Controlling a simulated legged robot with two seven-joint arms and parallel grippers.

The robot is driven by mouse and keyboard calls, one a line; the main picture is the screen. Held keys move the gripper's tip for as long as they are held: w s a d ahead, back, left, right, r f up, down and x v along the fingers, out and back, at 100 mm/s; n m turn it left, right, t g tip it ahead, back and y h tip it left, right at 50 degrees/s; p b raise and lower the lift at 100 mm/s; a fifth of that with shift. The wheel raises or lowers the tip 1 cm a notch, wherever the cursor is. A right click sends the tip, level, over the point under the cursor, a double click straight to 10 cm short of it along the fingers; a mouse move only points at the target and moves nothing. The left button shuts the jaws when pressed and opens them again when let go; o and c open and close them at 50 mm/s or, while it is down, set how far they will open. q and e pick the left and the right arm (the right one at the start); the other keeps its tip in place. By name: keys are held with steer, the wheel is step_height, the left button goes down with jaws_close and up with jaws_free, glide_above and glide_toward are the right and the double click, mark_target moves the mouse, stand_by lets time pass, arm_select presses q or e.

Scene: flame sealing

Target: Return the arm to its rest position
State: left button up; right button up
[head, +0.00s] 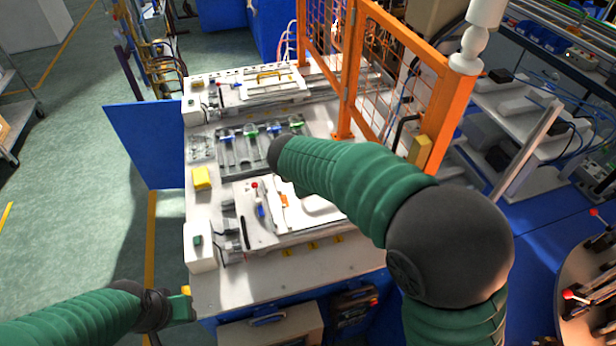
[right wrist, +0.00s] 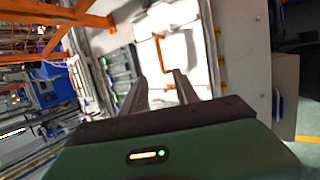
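My right arm (head: 350,185) reaches in from the lower right over the white workbench (head: 265,291). Its gripper is hidden in the head view. In the right wrist view, the right gripper (right wrist: 159,77) has its two grey fingers apart, with nothing visibly held between them. A white fixture plate with an orange bent handle (right wrist: 163,55) lies beyond the fingers. My left arm (head: 75,318) comes in low from the left. The left gripper (head: 184,305) is at the bench's front left corner; its fingers are too small to tell open or shut.
An orange mesh guard frame (head: 447,117) stands at the bench's right side. A tray (head: 239,158) with blue and green clamps is mid-bench, beside a yellow block (head: 201,178). A blue panel (head: 146,145) flanks the bench's left. The green floor (head: 75,180) on the left is mostly clear.

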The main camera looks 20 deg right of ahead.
stand_by(0.3)
steer(key=s+d+f+m+g+y+b, duration=0.1)
steer(key=s+f+m+b, duration=0.3)
steer(key=s+f+m, duration=0.4)
steer(key=s+d+f+m+g+y+b, duration=0.2)
steer(key=s+d+f+m+b, duration=0.2)
steer(key=s+f+m, duration=0.5)
steer(key=s+f, duration=0.2)
steer(key=s, duration=0.3)
steer(key=shift+s+m+b, duration=0.3)
steer(key=shift+b, duration=0.1)
steer(key=shift+s+d, duration=0.1)
steer(key=shift+d, duration=0.05)
steer(key=shift+d, duration=0.15)
steer(key=shift+c, duration=0.4)
